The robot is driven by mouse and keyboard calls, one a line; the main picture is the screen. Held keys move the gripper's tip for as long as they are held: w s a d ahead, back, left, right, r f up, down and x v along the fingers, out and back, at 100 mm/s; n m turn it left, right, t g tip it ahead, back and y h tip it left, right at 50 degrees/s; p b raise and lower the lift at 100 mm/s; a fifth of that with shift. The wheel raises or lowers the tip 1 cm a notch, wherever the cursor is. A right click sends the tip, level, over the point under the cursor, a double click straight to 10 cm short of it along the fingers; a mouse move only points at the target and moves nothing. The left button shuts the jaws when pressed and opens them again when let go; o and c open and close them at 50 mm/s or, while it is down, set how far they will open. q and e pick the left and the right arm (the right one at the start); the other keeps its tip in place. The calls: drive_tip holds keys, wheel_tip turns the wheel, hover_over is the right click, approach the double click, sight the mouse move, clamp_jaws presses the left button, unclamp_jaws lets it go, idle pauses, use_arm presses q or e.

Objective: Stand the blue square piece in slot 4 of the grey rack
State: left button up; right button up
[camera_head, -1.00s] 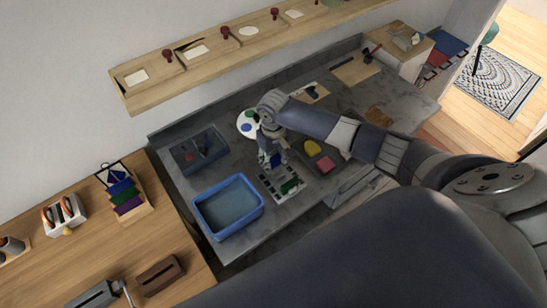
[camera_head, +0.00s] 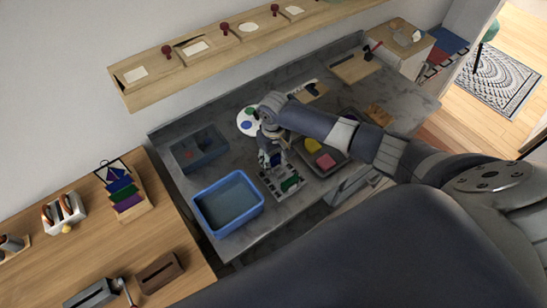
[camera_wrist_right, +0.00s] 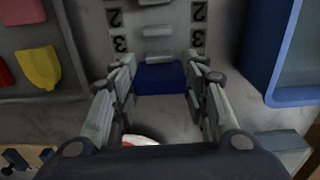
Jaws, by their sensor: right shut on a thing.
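My right gripper (camera_head: 270,162) points down at the far end of the grey rack (camera_head: 272,189) on the grey worktop. It is shut on the blue square piece (camera_wrist_right: 160,78), which shows between the fingers in the right wrist view. The rack (camera_wrist_right: 178,14) carries labels 2 and 3 beside its slots there. The blue piece is just past the row marked 3. The fingers hide the labels beside it, and I cannot tell whether its lower edge is inside a slot. My left gripper is not in view.
A blue bin (camera_head: 229,203) stands close left of the rack, and a dark grey bin (camera_head: 199,150) stands behind it. A tray with yellow (camera_head: 313,145) and red (camera_head: 325,161) pieces lies right of the rack. A round white palette (camera_head: 247,121) lies behind my gripper.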

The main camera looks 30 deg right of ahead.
drive_tip(key=shift+f, duration=0.45)
idle(0.3)
drive_tip(key=o, duration=1.2)
drive_tip(key=shift+r, duration=0.15)
wheel_tip(320, 180, up, 4)
drive_tip(key=p, duration=0.5)
drive_tip(key=shift+r, duration=0.25)
drive_tip(key=shift+r+p, duration=0.45)
drive_tip(key=shift+r, duration=0.7)
